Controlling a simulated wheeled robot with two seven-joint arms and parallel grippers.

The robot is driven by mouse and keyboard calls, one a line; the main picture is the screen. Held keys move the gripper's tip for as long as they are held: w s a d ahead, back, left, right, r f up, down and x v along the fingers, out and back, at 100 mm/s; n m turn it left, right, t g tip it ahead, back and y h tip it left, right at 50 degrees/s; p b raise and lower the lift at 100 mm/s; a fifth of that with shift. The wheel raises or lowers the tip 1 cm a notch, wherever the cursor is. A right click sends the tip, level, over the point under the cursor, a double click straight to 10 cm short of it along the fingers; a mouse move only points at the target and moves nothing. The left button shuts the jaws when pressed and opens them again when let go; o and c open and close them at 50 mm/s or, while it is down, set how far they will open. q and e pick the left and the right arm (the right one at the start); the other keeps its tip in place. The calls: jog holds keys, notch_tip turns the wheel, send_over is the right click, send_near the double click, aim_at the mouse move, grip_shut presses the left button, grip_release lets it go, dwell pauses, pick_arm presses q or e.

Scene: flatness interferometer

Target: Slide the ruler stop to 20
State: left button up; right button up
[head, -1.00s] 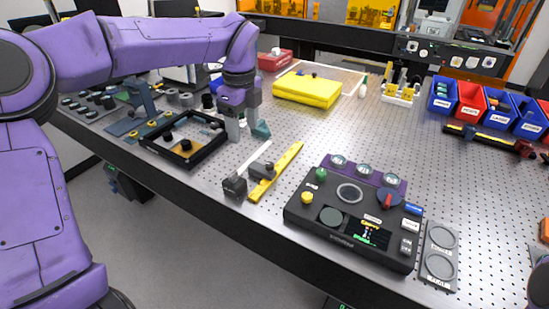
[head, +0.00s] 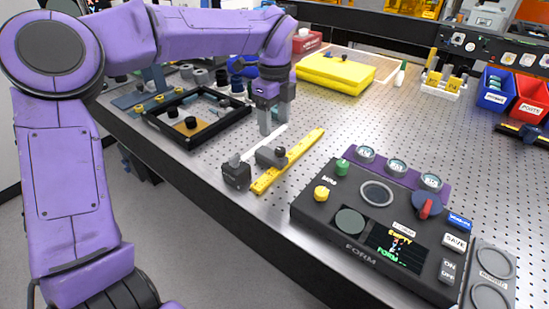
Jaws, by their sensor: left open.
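The yellow ruler (head: 304,149) lies at a slant on the perforated metal table, left of the black control box. A dark grey block, the ruler stop (head: 271,156), sits at the ruler's left edge, nearer its front end; its small knob faces up. I cannot read any marks on the ruler. My left gripper (head: 274,119) points down behind the stop, open and empty, with its fingers apart from stop and ruler. A white strip (head: 265,143) with a dark block (head: 237,174) at its front end lies left of the ruler. My right gripper is out of view.
The black control box (head: 330,211) with knobs and a small screen stands right of the ruler. A black frame tray (head: 230,121) stands to the left.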

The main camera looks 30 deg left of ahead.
aim_at(274, 155)
pick_arm(q)
notch_tip(274, 155, down, 10)
jog(key=shift+s+p, duration=0.15)
jog(key=shift+p, duration=0.5)
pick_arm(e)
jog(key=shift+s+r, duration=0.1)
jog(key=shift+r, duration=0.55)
